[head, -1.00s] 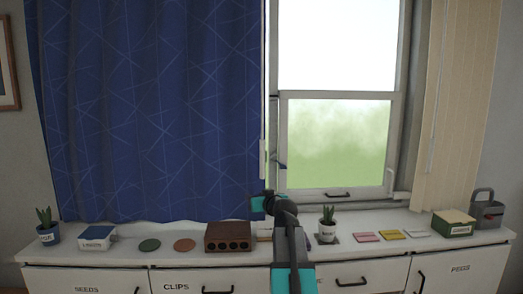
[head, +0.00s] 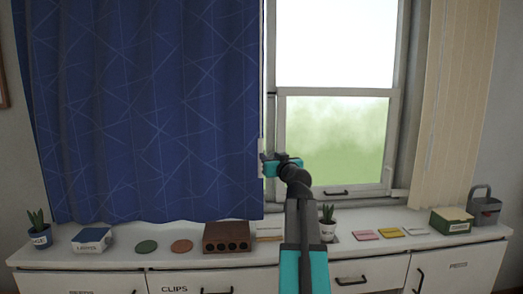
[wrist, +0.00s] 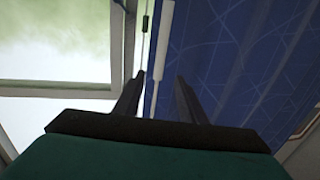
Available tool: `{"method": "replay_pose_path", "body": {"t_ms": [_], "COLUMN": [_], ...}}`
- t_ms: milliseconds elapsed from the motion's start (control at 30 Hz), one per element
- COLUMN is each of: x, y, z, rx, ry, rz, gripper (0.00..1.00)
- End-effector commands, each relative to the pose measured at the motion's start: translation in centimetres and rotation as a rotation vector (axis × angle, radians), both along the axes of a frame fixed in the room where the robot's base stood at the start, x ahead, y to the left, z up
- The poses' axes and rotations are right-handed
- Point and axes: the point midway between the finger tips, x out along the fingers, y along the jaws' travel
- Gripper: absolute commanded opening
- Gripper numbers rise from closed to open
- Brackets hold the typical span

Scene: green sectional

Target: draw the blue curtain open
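The blue curtain (head: 140,110), patterned with thin pale lines, hangs over the left part of the window. Its right edge runs down beside the window frame. A slim white rod (wrist: 162,45) runs along this edge in the wrist view. My gripper (head: 265,160) is at the curtain's right edge, above the sill. In the wrist view, the two dark fingers of my gripper (wrist: 158,85) are apart. The lower end of the white rod and the curtain edge show between them. I cannot tell whether either finger touches the rod or the cloth.
A shelf top below the window holds a brown box with holes (head: 227,237), a small potted plant (head: 328,225), cards and boxes. A cream curtain (head: 457,110) hangs at the right.

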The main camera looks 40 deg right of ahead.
Motion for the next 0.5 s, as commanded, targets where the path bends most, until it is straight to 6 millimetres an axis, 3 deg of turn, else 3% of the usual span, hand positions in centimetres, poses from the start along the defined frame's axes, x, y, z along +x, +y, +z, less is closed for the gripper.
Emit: {"method": "replay_pose_path", "body": {"t_ms": [500], "x": [4.1], "y": [-2.4], "z": [0.2], "rx": [0.001], "ry": [0.000], "rz": [-0.001], "gripper": [0.37]}}
